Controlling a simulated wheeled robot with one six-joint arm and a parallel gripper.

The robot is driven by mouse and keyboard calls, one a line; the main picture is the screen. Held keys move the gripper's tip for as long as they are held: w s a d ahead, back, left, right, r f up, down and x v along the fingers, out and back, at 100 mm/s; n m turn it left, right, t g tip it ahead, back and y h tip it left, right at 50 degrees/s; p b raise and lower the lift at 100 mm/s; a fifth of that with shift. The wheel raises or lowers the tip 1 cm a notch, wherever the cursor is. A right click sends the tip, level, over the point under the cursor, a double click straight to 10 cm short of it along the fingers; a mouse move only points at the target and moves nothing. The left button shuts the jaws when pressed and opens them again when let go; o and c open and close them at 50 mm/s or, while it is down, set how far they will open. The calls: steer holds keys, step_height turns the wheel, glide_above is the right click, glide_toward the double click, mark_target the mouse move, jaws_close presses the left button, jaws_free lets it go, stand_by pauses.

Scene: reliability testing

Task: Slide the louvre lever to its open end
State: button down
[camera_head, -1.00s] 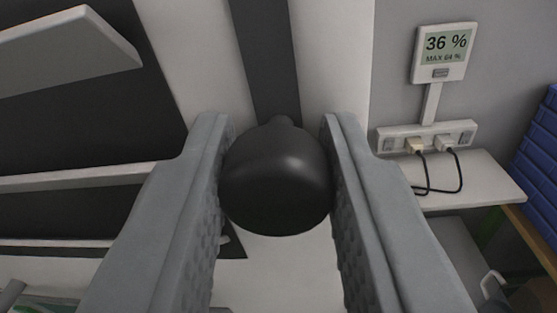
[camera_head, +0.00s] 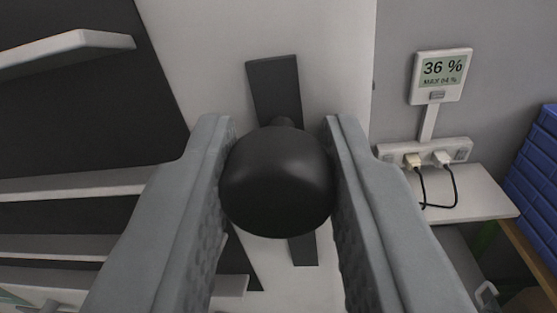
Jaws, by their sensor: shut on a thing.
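The louvre lever's black rounded knob (camera_head: 277,182) is in the middle of the view, between the two grey fingers of my gripper (camera_head: 278,170). My gripper is shut on the knob, one finger on each side. Behind the knob a dark slot strip (camera_head: 274,82) runs up and down the pale panel (camera_head: 200,60). The slot's upper end shows above the knob and its lower end (camera_head: 304,250) shows below. The knob hides the middle of the slot. White louvre slats (camera_head: 70,50) lie across a dark opening on the left.
A display (camera_head: 441,76) reading 36 % is on the grey wall at the right. Below it a power strip (camera_head: 424,150) has two plugs with black cables over a white shelf (camera_head: 465,190). Blue stacked bins (camera_head: 535,165) stand at the far right.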

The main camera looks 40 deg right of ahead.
steer(key=c, duration=1.1)
jaws_free()
steer(key=shift+c, duration=0.2)
steer(key=v, duration=1.7)
steer(key=shift+s, duration=0.2)
steer(key=shift+a, duration=0.15)
steer(key=s+a+f+n+t+y, duration=0.2)
steer(key=s+f+n+y, duration=0.3)
steer(key=s+f, duration=0.6)
steer(key=s+a+f+n+t+y, duration=0.3)
steer(key=s+a+f+n+y, duration=0.2)
steer(key=f, duration=1.5)
steer(key=s+n+y, duration=0.1)
steer(key=s+y, duration=0.2)
steer(key=s, duration=0.4)
steer(key=shift+s+f+n+t+y, duration=0.2)
steer(key=shift+f+n+t+y, duration=0.1)
steer(key=shift+f, duration=0.05)
